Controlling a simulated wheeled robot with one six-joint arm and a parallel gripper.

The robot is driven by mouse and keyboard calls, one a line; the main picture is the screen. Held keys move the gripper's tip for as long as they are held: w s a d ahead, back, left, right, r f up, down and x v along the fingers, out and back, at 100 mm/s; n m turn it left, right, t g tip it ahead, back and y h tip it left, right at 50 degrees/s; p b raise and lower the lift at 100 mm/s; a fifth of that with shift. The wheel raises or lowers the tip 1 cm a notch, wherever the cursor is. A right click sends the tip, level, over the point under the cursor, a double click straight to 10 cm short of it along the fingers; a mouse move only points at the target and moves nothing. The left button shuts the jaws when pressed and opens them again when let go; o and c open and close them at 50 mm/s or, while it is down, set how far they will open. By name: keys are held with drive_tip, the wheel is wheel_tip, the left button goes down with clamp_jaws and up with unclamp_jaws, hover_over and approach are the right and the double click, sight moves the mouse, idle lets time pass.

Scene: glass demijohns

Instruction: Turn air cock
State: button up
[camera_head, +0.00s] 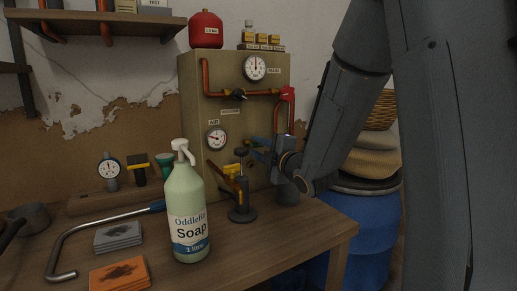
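A beige panel (190,80) stands at the back of the bench. A gauge (216,139) sits low on it under a label that reads AIR. A small dark knob (241,152), which may be the air cock, is right of this gauge. My gripper (254,149) is in front of the panel at this knob's right, its blue-grey fingers pointing left toward it. I cannot tell whether they touch the knob or how far apart they are. Another black knob (239,94) sits on the copper pipe above, below the upper gauge (255,67).
A soap bottle (186,215) stands at the bench front. A small upright tool on a round base (242,214) stands below my gripper. A bent metal bar (85,228), grey pads (118,236) and an orange pad (120,273) lie left. A blue barrel (366,235) stands right.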

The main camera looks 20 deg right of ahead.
drive_tip(key=v, duration=0.8)
drive_tip(key=shift+b, duration=0.35)
